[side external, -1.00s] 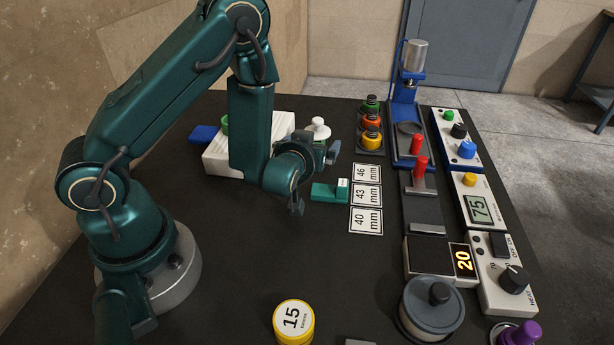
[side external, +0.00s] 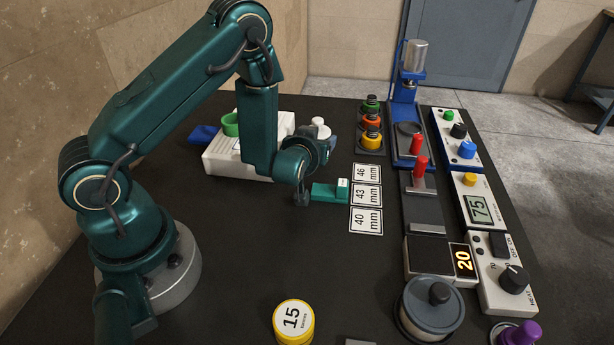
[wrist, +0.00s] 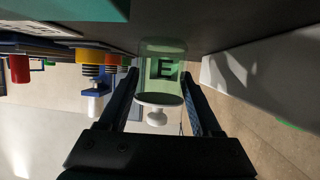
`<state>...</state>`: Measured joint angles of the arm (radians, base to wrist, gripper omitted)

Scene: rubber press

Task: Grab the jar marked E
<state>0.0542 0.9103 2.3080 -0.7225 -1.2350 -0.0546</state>
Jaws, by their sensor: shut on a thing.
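The jar marked E (wrist: 162,72) is a pale green, see-through jar with a black E on its side and a white knobbed lid. It appears inverted in the wrist view, between the two dark fingers of my gripper (wrist: 163,84). The fingers are shut on it, one on each side. In the side view the jar's white lid (side external: 319,127) shows just behind my gripper (side external: 318,168), and the wrist hides most of its body. I cannot tell whether the jar touches the table.
A white block (side external: 222,160) with a green ring (side external: 231,124) stands left of the jar. A teal block (side external: 324,192) and millimetre cards (side external: 366,196) lie close to the right.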

